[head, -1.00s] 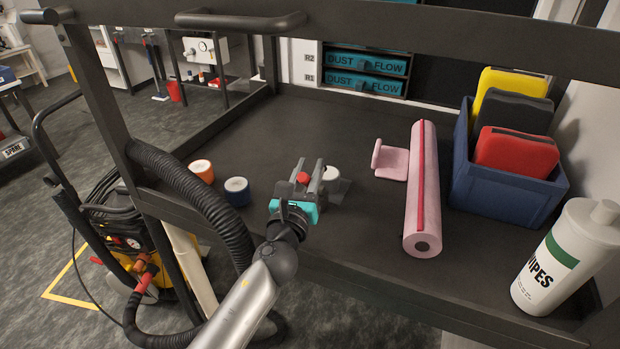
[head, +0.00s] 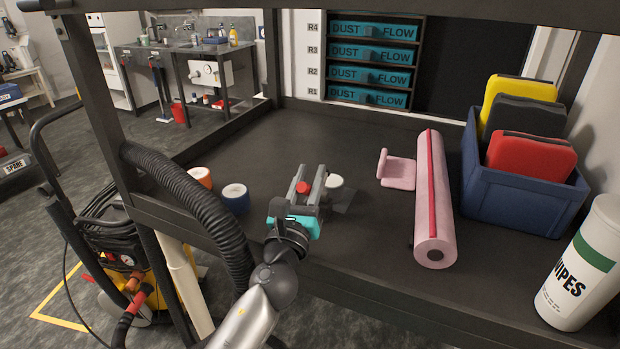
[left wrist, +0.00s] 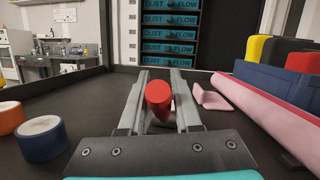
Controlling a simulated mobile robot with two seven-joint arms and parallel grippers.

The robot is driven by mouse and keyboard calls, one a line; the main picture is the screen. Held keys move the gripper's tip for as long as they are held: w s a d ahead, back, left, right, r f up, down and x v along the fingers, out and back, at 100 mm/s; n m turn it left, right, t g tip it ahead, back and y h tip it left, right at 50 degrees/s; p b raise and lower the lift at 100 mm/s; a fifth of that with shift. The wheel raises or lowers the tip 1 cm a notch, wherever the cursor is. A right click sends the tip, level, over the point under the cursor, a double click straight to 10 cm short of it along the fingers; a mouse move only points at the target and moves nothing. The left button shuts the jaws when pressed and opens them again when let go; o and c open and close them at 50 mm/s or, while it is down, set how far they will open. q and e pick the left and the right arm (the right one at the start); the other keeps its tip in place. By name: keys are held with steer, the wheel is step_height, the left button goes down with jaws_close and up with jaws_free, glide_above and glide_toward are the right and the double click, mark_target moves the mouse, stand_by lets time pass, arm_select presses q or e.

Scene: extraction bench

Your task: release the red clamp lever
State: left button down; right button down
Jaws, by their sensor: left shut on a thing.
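My left gripper (head: 306,176) reaches over the dark bench top from the front. The red clamp lever (head: 303,188) shows as a small red knob between its grey fingers. In the left wrist view the lever's red rounded end (left wrist: 159,99) stands between the two fingers (left wrist: 160,88), which are shut on it. My right gripper is in neither view.
A pink roll (head: 434,205), blue bin (head: 515,204) and wipes canister (head: 580,270) stand right. A black hose (head: 215,213) runs along the left front.

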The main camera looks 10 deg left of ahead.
arm_select(q)
steer(key=c, duration=0.6)
jaws_free()
steer(key=shift+r, duration=0.1)
step_height(320, 180, up, 20)
steer(key=p, duration=1.1)
